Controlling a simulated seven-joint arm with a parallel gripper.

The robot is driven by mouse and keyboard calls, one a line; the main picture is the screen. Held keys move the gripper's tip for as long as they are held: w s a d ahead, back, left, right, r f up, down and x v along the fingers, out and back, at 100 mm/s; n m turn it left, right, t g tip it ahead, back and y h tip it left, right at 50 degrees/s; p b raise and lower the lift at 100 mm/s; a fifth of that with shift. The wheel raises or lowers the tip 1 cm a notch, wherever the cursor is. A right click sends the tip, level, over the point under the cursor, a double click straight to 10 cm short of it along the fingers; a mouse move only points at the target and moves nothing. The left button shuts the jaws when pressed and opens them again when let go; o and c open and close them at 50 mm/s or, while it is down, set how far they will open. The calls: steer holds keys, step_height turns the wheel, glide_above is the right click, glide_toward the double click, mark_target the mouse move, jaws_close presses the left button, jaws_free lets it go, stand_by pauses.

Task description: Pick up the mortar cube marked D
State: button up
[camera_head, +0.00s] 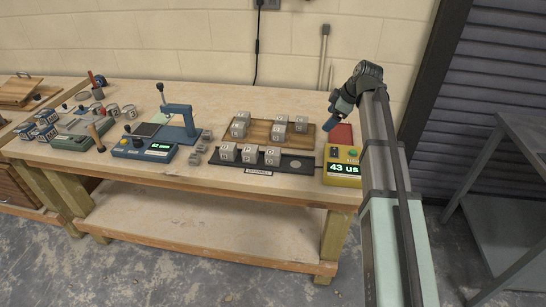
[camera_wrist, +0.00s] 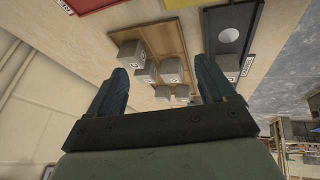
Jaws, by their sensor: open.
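Several grey mortar cubes sit on a wooden board (camera_head: 259,133), among them a right-hand cube (camera_head: 301,124) and a back-left cube (camera_head: 242,117). Three more stand in a row on a black tray (camera_head: 300,172) in front, including a left one (camera_head: 228,152) and a right one (camera_head: 272,155). Their marks are too small to read surely, so I cannot tell which is D. My gripper (camera_head: 330,124) is raised right of the board, apart from the cubes. In the wrist view, my gripper (camera_wrist: 161,64) is open and empty, with cubes (camera_wrist: 132,50) visible beyond its fingers.
A yellow box with a green display (camera_head: 343,168) and a red mat (camera_head: 341,134) lie at the bench's right end. A blue press (camera_head: 178,121) and small grey blocks (camera_head: 200,147) stand left of the trays. A wall is behind.

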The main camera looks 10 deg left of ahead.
mark_target(274, 151)
steer(key=s+a+n+g, duration=0.1)
steer(key=s+a+g, duration=0.1)
steer(key=s+a, duration=0.3)
steer(key=s+a+g, duration=0.1)
steer(key=s+a, duration=0.2)
steer(key=a, duration=0.5)
steer(key=x, duration=1.2)
steer(key=shift+s+a+f, duration=0.25)
steer(key=shift+s+a, duration=0.05)
steer(key=shift+a, duration=0.1)
steer(key=shift+c, duration=0.4)
steer(key=c, duration=1.2)
steer(key=shift+o, duration=0.2)
steer(key=shift+r, duration=0.15)
